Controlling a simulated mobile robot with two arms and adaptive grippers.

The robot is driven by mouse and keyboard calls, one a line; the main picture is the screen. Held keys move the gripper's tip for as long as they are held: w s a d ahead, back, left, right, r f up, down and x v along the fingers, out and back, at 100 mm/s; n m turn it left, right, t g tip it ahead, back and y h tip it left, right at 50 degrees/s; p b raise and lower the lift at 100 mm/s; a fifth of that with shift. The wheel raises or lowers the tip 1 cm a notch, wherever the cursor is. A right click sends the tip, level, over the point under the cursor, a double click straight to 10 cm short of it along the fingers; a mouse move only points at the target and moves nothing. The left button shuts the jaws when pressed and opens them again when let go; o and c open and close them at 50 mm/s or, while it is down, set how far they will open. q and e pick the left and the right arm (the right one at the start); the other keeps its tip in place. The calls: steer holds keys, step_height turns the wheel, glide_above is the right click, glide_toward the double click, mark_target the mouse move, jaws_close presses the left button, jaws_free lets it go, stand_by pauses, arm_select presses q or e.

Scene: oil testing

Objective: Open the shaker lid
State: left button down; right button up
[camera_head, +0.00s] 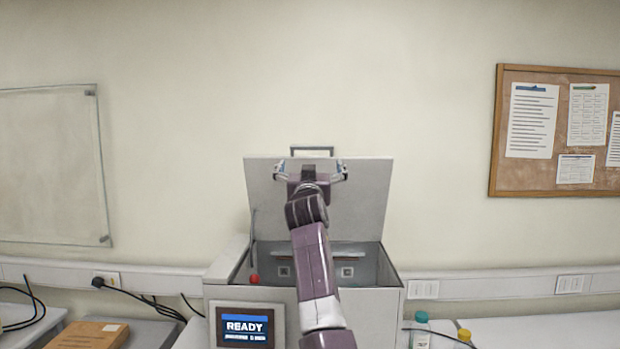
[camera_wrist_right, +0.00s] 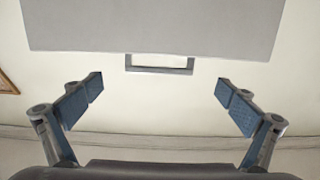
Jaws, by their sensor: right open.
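The shaker (camera_head: 370,312) is a light grey box with a lit READY screen on its front. Its lid (camera_head: 362,195) stands raised, about upright, at the back, and the inside of the box shows below it. The lid's handle (camera_head: 312,150) is a grey bar on the top edge. My right gripper (camera_head: 311,167) is open in front of the upper part of the lid, just below the handle. In the right wrist view the handle (camera_wrist_right: 159,66) lies beyond the spread fingers (camera_wrist_right: 159,92), with nothing between them. My left gripper is not in view.
A red ball-shaped knob (camera_head: 254,279) shows inside the box at its left. Bottles (camera_head: 421,330) stand right of the shaker. A brown box (camera_head: 88,334) and black cables lie at the left. The wall behind carries a corkboard (camera_head: 493,130).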

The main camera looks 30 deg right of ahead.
steer(key=v, duration=0.9)
steer(key=shift+s+a, duration=0.15)
steer(key=shift+s, duration=0.05)
steer(key=shift+r, duration=0.1)
stand_by(1.1)
